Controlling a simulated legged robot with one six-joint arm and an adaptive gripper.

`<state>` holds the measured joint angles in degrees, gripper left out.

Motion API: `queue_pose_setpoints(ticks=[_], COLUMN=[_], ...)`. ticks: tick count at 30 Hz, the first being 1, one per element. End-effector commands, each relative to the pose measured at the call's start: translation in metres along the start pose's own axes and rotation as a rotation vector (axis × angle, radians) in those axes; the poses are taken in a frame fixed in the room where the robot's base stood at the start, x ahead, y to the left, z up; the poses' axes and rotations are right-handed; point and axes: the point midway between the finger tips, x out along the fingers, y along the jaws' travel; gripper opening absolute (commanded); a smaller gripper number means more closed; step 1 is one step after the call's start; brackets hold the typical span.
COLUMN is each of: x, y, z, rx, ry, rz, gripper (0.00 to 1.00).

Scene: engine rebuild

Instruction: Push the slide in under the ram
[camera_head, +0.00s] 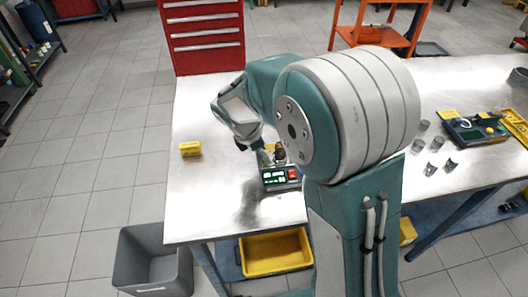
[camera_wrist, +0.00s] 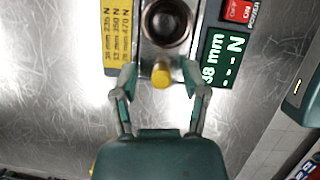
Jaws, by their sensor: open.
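The slide (camera_wrist: 148,56) is a grey metal piece with a yellow knob (camera_wrist: 161,77) on its near end, in the wrist view. A round, dark-centred metal part (camera_wrist: 167,22) sits behind the knob at the top edge. My gripper (camera_wrist: 160,82) is open, one finger on each side of the knob; I cannot tell whether either touches. The tester's green display (camera_wrist: 222,58) reads 38 mm and dashes for N. In the head view the tester (camera_head: 280,186) stands on the bench, and my gripper (camera_head: 263,156) is at it, partly hidden by my arm. I cannot make out the ram.
A yellow label (camera_wrist: 116,35) lies left of the slide, and a red power switch (camera_wrist: 238,10) is at right. The steel bench (camera_head: 210,205) is clear left of the tester except for a yellow box (camera_head: 190,149). Small metal cups (camera_head: 418,145) and a tray (camera_head: 474,130) stand at right.

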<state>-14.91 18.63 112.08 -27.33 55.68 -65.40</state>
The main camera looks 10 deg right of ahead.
Motion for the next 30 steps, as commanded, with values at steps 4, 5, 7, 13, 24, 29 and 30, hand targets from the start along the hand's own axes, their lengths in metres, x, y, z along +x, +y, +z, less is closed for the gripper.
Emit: queue_pose_setpoints(ticks=[4,5,7,13,24,29,30], x=[0.001,0.001,0.001,0.001,0.013,0.018,0.018], y=[0.0,0.0,0.0,0.0,-0.004,-0.007,-0.007], z=[0.0,0.0,0.0,0.0,0.029,0.043,0.044], rx=[0.001,0.001,0.001,0.001,0.006,0.003,0.003], ry=[0.0,0.0,0.0,0.0,0.001,0.0,0.0], rz=[0.0,0.0,0.0,0.0,0.0,0.002,0.003], gripper=[0.58,0.58,0.54,0.0,0.0,0.0,0.0])
